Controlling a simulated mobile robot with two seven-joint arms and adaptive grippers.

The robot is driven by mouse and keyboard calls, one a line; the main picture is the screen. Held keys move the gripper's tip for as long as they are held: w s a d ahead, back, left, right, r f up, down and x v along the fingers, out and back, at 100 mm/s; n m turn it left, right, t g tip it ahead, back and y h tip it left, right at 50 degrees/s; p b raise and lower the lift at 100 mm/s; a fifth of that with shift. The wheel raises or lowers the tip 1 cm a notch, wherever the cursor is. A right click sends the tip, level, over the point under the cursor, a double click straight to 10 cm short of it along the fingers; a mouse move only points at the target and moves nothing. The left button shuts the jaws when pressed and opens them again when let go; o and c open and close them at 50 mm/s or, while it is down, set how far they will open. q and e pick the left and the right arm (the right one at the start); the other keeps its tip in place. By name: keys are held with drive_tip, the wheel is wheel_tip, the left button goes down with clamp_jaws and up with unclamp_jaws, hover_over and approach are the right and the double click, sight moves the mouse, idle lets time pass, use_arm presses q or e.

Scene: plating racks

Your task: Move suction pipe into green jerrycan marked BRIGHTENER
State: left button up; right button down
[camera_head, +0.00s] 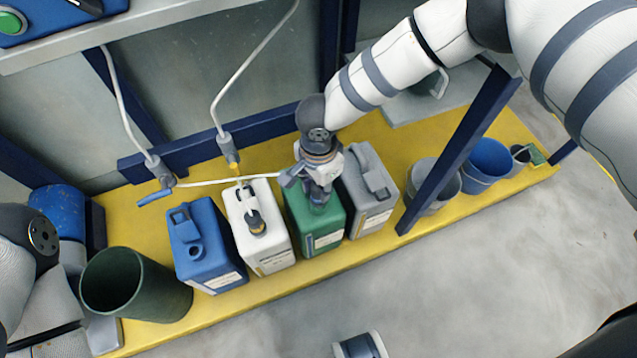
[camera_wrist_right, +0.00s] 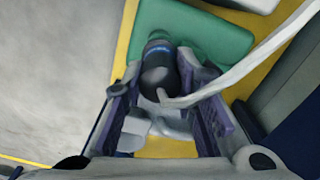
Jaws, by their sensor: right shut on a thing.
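The green jerrycan (camera_head: 325,236) stands on the yellow platform between a white and a grey jerrycan; its label is too small to read. My right gripper (camera_head: 319,190) is directly above its top, pointing down. In the wrist view the right gripper (camera_wrist_right: 163,105) is shut on the suction pipe's dark, thick head (camera_wrist_right: 158,70), with the green jerrycan (camera_wrist_right: 205,38) beneath. A pale hose (camera_wrist_right: 255,60) runs from the head to the upper right. The pipe's lower end and the can's opening are hidden, so I cannot tell whether it is inside. My left gripper is not in view.
The white jerrycan (camera_head: 270,250) has a dark fitting on top. A blue jerrycan (camera_head: 207,262) and dark green bucket (camera_head: 130,285) stand left. The grey jerrycan (camera_head: 372,205) is close on the right. A dark blue post (camera_head: 460,150) rises before several buckets. Hoses hang behind.

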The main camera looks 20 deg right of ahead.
drive_tip(key=shift+f+b, duration=0.9)
drive_tip(key=shift+f, duration=0.35)
drive_tip(key=c, duration=1.2)
unclamp_jaws()
wheel_tip(320, 180, up, 12)
drive_tip(key=shift+r, duration=0.1)
